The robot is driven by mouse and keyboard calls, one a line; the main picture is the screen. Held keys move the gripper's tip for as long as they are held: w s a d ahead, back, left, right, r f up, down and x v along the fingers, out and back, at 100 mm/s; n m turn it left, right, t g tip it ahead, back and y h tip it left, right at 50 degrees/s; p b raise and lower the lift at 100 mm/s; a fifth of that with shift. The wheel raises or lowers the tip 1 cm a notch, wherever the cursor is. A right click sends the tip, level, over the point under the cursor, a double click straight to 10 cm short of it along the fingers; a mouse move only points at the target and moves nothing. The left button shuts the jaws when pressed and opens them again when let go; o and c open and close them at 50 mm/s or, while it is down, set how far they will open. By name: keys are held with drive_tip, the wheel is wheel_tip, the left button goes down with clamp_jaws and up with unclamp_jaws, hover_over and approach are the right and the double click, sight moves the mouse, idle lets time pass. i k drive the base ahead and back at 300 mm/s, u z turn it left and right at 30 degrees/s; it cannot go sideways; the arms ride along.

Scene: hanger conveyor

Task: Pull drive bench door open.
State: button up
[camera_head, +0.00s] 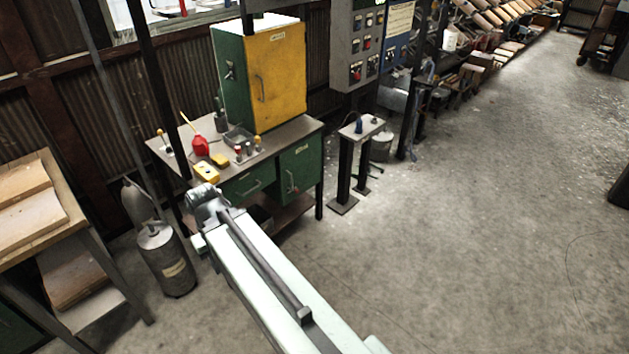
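The bench (305,127) stands left of centre, with a grey top and green fronts below. Its green door (302,168) is on the right under the top and looks closed. A light, upright handle (291,181) is on the door's left side. A green drawer (246,184) with a bar handle is left of the door and looks shut. My gripper (203,199) is at the end of my pale arm, in front of the bench's left part. It appears left of the door handle and apart from it. Its fingers are too small to read.
A green cabinet with a yellow door (277,77) stands on the bench, beside a red can (200,146) and small items. A grey cylinder (168,262) and wooden table (30,211) are at left. A narrow stand (362,128) is right of the bench. Floor at right is clear.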

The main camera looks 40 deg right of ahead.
sight(299, 166)
drive_tip(key=z, duration=0.25)
drive_tip(key=i, duration=1)
drive_tip(key=u, duration=0.05)
